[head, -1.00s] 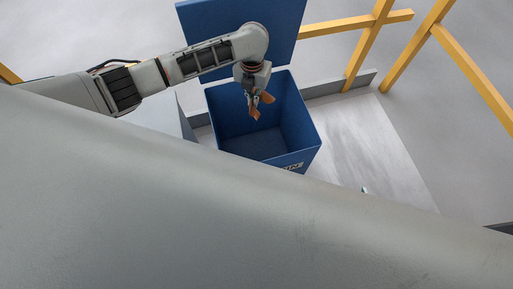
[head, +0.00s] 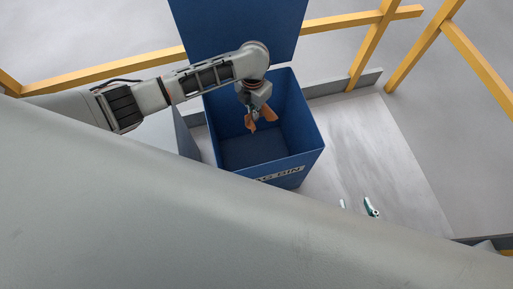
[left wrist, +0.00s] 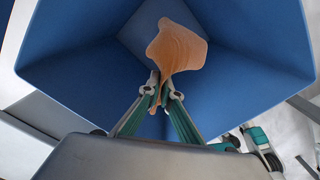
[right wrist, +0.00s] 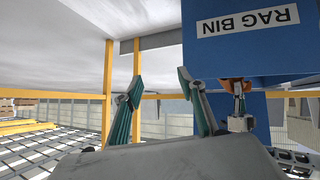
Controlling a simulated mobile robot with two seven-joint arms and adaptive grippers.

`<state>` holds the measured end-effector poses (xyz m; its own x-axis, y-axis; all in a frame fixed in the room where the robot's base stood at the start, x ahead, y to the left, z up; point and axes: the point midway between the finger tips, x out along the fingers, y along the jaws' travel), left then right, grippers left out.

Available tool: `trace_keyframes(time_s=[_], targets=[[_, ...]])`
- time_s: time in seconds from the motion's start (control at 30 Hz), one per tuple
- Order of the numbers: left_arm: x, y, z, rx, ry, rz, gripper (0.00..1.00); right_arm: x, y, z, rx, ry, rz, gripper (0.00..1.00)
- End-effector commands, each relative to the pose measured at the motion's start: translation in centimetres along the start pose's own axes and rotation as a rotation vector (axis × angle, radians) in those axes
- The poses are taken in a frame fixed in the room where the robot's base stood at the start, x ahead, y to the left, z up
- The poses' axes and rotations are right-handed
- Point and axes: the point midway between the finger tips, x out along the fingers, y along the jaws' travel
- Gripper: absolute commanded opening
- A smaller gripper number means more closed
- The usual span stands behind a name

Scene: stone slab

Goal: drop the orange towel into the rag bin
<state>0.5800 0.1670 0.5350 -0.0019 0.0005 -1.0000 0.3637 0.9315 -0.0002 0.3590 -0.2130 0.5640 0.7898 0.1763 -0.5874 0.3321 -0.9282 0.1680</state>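The orange towel (head: 263,118) hangs bunched from my left gripper (head: 254,112), over the open blue rag bin (head: 312,125). In the left wrist view the fingers (left wrist: 160,92) are closed together on the towel (left wrist: 178,48), with the bin's inner walls (left wrist: 235,75) around it. In the right wrist view, which shows the bin (right wrist: 215,55) upside down, the towel (right wrist: 236,86) is about at rim level; its lower part is hidden. My right gripper (head: 358,206) is low, right of the bin. Its fingers (right wrist: 158,92) are apart with nothing between them.
The bin's blue lid (head: 240,30) stands open at the back. Yellow railings (head: 365,55) run behind and to the right. The pale slab (head: 385,150) right of the bin is bare. A grey surface of my own body covers the lower head view.

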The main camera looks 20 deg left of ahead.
Motion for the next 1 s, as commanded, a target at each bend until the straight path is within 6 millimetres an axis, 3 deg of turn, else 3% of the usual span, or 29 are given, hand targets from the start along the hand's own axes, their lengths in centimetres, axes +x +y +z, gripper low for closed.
trace_keyframes(time_s=[0.4, 0.47, 0.5, 0.73, 0.83, 1.0], targets=[[0.45, 0.08, 0.12, -0.001, -0.003, 0.001, 0.00, 0.12, -0.05, -0.94, -0.007, 0.020, -0.006, 0.40], [0.45, 0.08, 0.11, -0.001, -0.003, 0.001, 0.19, 0.09, -0.10, -0.88, -0.006, 0.018, -0.006, 0.40], [0.46, 0.08, 0.11, -0.001, -0.003, 0.001, 0.23, 0.08, -0.13, -0.84, -0.005, 0.018, -0.006, 0.40], [0.50, 0.07, 0.08, -0.001, -0.002, 0.001, 0.23, 0.13, -0.29, -0.60, 0.001, 0.013, -0.006, 0.40], [0.50, 0.07, 0.08, -0.001, -0.002, 0.001, 0.43, 0.15, -0.33, -0.52, 0.004, 0.011, -0.005, 0.40], [0.51, 0.06, 0.07, -0.001, -0.002, 0.001, 0.43, 0.16, -0.32, -0.52, 0.006, 0.011, -0.004, 0.40]])
